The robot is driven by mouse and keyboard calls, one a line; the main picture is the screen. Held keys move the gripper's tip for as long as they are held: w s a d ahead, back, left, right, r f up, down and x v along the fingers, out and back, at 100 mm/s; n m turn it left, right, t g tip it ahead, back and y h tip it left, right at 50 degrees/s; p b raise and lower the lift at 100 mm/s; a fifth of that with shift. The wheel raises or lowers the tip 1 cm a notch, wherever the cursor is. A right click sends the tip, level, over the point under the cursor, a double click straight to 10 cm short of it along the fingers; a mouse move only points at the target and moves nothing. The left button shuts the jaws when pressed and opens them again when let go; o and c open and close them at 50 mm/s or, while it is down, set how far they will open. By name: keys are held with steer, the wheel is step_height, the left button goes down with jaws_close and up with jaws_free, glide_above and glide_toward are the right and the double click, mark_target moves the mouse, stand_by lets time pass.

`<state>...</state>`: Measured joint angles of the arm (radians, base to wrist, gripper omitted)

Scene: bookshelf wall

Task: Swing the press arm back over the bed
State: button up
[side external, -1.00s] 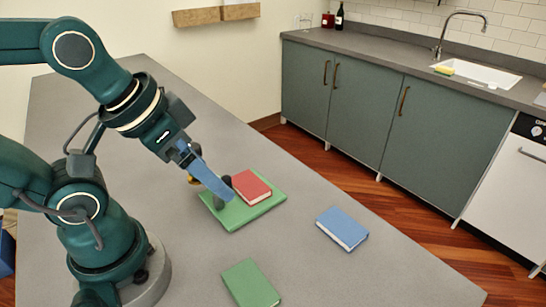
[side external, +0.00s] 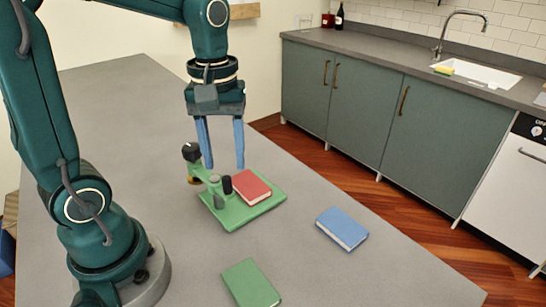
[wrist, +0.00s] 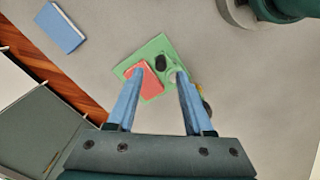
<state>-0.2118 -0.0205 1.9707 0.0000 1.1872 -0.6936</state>
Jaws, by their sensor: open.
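The green press bed (side external: 262,207) lies flat on the grey counter, and it also shows in the wrist view (wrist: 155,47). A red book (side external: 252,188) lies on the bed. The green press arm (side external: 207,180) is at the bed's left edge, with a dark ball end (side external: 191,152) and a black upright cylinder (side external: 227,184) close to the red book. In the wrist view the press arm is partly hidden by a finger. My gripper (side external: 224,166) has two blue fingers, open and empty, pointing down above the press; it also shows in the wrist view (wrist: 155,76).
A blue book (side external: 342,228) lies to the right of the press, near the counter edge. A green book (side external: 250,284) lies in front. The counter between them is clear. Cabinets and a sink (side external: 478,75) stand beyond the floor gap.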

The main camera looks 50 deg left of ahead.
mark_target(227, 177)
steer(key=shift+f, duration=2.55)
jaws_close()
